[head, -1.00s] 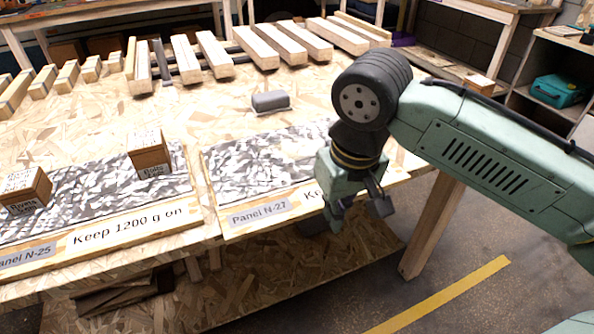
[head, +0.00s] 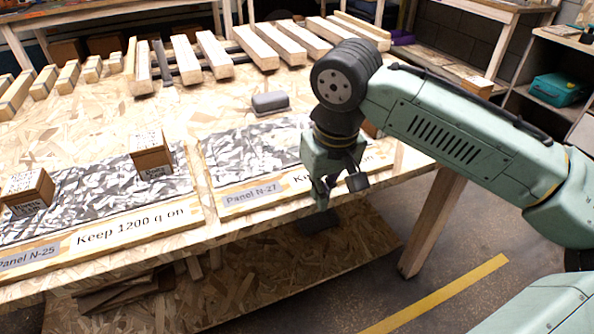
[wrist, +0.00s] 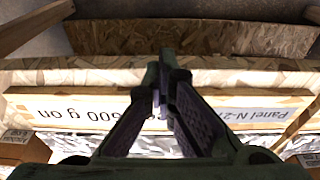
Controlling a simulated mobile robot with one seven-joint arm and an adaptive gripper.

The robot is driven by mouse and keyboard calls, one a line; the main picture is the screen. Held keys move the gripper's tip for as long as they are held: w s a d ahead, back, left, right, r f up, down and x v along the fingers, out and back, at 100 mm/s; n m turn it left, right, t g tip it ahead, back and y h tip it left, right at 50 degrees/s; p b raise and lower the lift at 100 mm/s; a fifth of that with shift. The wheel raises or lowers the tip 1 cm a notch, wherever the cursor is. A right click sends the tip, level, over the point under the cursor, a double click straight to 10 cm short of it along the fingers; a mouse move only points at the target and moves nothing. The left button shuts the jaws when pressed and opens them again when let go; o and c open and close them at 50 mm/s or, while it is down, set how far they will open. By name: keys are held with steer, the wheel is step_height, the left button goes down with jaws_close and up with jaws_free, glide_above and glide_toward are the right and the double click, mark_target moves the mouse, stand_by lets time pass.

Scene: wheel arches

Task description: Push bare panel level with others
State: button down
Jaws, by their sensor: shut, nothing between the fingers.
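Panel N-27 (head: 268,203) lies on the worktop with a patterned grey top and a wooden front strip lettered "Keep". Its visible top is bare on the left and middle; my arm hides part of the right. My gripper (head: 322,203) is shut and empty, pointing down at the front of Panel N-27. In the wrist view the closed fingertips (wrist: 168,65) reach past the upside-down front strip (wrist: 215,105). Whether they touch the panel is unclear.
Two brown boxes, one left (head: 28,190) and one right (head: 151,151), stand on Panel N-25. A grey block (head: 269,102) sits behind Panel N-27. A brown box (head: 370,128) shows partly behind my arm. Wooden beams line the back. Open floor lies right.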

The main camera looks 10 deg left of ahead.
steer(key=shift+w+a, duration=0.25)
steer(key=shift+w, duration=0.1)
steer(key=s+d+r+p, duration=0.2)
steer(key=s+d+p, duration=0.1)
steer(key=s, duration=0.1)
steer(key=shift+r, duration=0.4)
